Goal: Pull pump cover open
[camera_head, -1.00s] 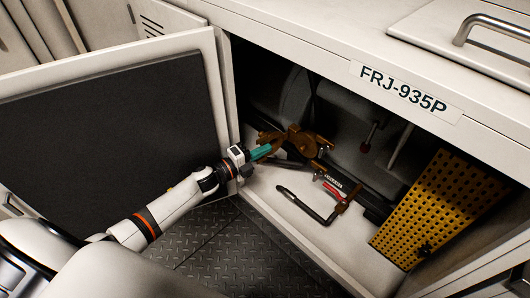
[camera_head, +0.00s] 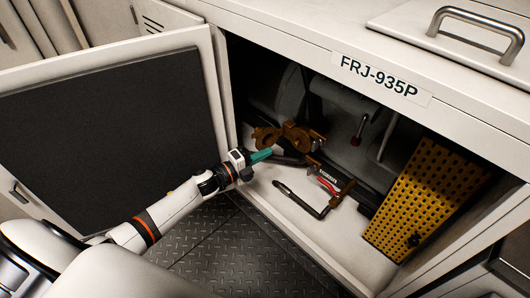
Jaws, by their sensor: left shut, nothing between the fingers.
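The white cabinet door (camera_head: 222,85), with a dark inner pad (camera_head: 105,130), stands swung open at the left of the cabinet opening. A yellow perforated panel (camera_head: 420,200) stands tilted at the right inside the cabinet. I cannot tell which of these is the pump cover. My left gripper (camera_head: 264,155), with teal fingers, is shut and empty at the left side of the opening, just inside the door's edge. It is just in front of a brown metal part (camera_head: 283,136) and well away from the yellow panel. My right gripper is not in view.
A black bent-handled tool (camera_head: 302,200) and a red-handled tool (camera_head: 328,186) lie on the white cabinet floor. The label FRJ-935P (camera_head: 380,78) marks the cabinet's top edge. A lid with a metal handle (camera_head: 480,25) is above. Dark tread plate (camera_head: 225,250) covers the ground.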

